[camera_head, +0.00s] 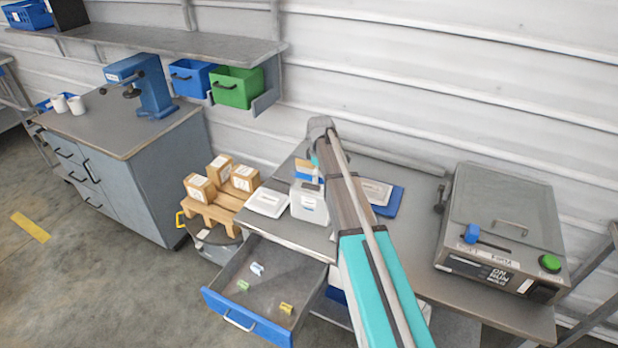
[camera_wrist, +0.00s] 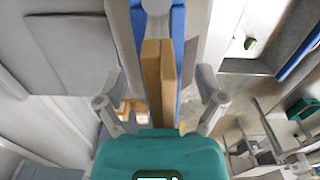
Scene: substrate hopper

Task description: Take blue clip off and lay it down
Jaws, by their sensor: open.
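A brown bag top (camera_wrist: 158,80) stands between my fingers in the wrist view, with long blue strips on both sides that look like the blue clip (camera_wrist: 178,35). My gripper (camera_wrist: 160,98) is open, one finger on each side of the clip and bag top. Gaps show between the fingers and the clip.
An open drawer (camera_head: 222,292) holds white, green and yellow clips, with bare floor between them. A white box (camera_head: 309,203) and a white tray-like item (camera_head: 267,202) stand on the bench. A grey machine (camera_head: 502,230) stands to the right.

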